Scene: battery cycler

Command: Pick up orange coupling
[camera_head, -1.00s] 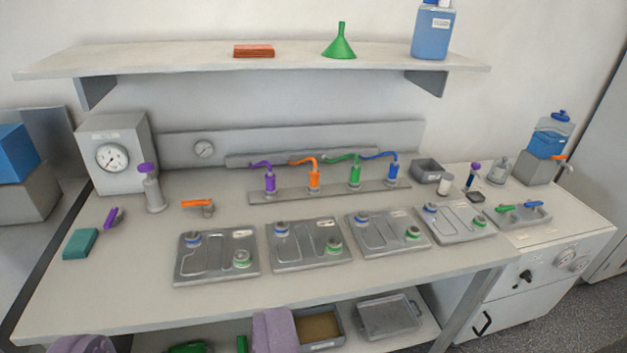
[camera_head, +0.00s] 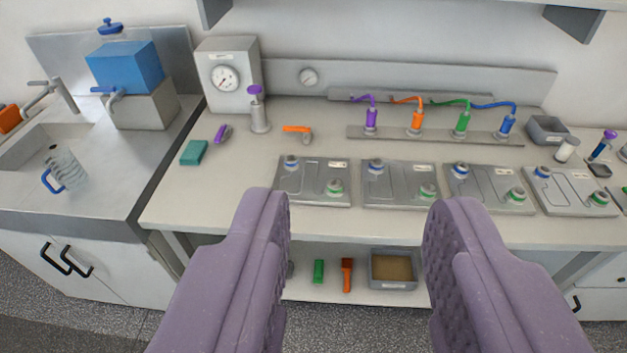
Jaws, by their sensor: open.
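The orange coupling (camera_head: 417,121) stands upright on a grey rail (camera_head: 360,134) at the back of the bench, with an orange hose curving from its top to the left. A purple coupling (camera_head: 371,118) stands to its left. A green coupling (camera_head: 463,122) and a blue coupling (camera_head: 507,124) stand to its right. My gripper (camera_head: 358,205) has two lilac, ridged fingers spread wide apart. Nothing is between them. In the picture the fingertips are below the orange coupling, in front of the bench, and apart from it.
Several grey plates (camera_head: 400,199) lie in a row in front of the rail. An orange-handled valve (camera_head: 298,129), a pump with a purple knob (camera_head: 259,110) and a gauge box (camera_head: 228,78) stand left. A sink counter (camera_head: 95,205) is far left. A lower shelf (camera_head: 310,292) holds a bin (camera_head: 394,284).

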